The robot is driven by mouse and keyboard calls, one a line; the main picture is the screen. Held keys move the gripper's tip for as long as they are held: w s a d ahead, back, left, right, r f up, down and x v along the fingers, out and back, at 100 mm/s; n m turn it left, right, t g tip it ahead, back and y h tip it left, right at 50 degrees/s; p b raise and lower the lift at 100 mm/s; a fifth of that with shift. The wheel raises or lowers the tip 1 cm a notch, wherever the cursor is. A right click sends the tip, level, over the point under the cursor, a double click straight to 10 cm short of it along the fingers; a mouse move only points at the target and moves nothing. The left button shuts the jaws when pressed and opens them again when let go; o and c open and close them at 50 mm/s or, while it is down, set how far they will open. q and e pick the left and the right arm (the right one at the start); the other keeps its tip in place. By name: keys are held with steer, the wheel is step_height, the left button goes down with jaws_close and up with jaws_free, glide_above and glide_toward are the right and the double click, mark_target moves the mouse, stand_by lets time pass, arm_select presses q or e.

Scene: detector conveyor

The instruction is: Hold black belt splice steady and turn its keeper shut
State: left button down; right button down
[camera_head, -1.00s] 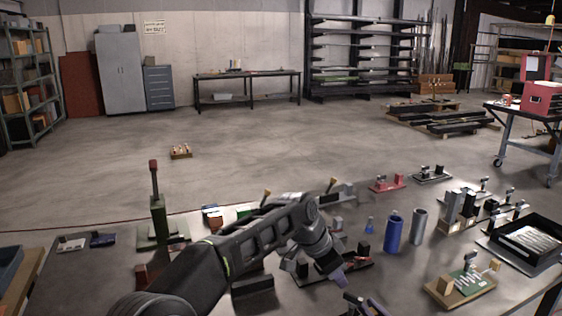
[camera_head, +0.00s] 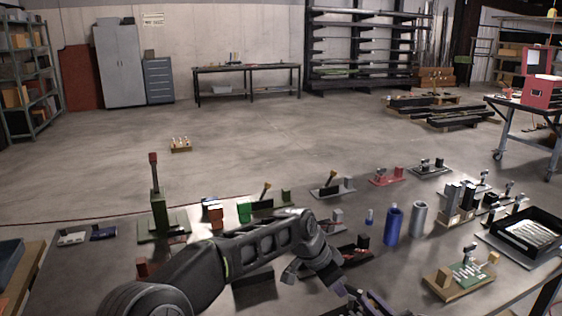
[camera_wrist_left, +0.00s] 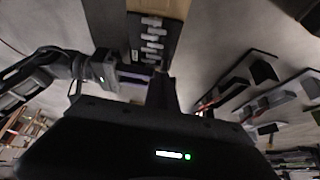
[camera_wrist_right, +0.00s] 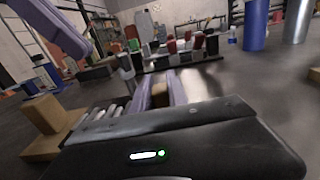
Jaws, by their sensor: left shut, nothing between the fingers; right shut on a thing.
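The black belt splice (camera_wrist_left: 152,45) shows in the left wrist view as a black strip with several pale bars on a brown base. I cannot make it out in the head view. My left gripper (camera_head: 343,289) points down near the bottom of the head view. Its dark fingers (camera_wrist_left: 161,92) are shut and empty, just short of the splice's near end. My right gripper (camera_head: 372,304) is beside it, partly cut off by the frame. In the right wrist view its fingers (camera_wrist_right: 160,92) are shut on a brown part of the splice (camera_wrist_right: 174,88). The keeper's position is unclear.
A green splice on a wooden base (camera_head: 466,277) stands to the right. A blue cylinder (camera_head: 393,226), a grey cylinder (camera_head: 418,219) and a black tray (camera_head: 527,238) stand beyond it. Several small fixtures line the table's far side.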

arm_select(q)
steer(key=shift+f, duration=0.95)
steer(key=shift+w+d, duration=0.35)
steer(key=shift+d, duration=0.2)
stand_by(0.3)
steer(key=shift+w+a, duration=0.3)
steer(key=shift+w, duration=0.4)
stand_by(0.7)
steer(key=shift+a, duration=0.1)
steer(key=shift+a, duration=0.3)
stand_by(0.4)
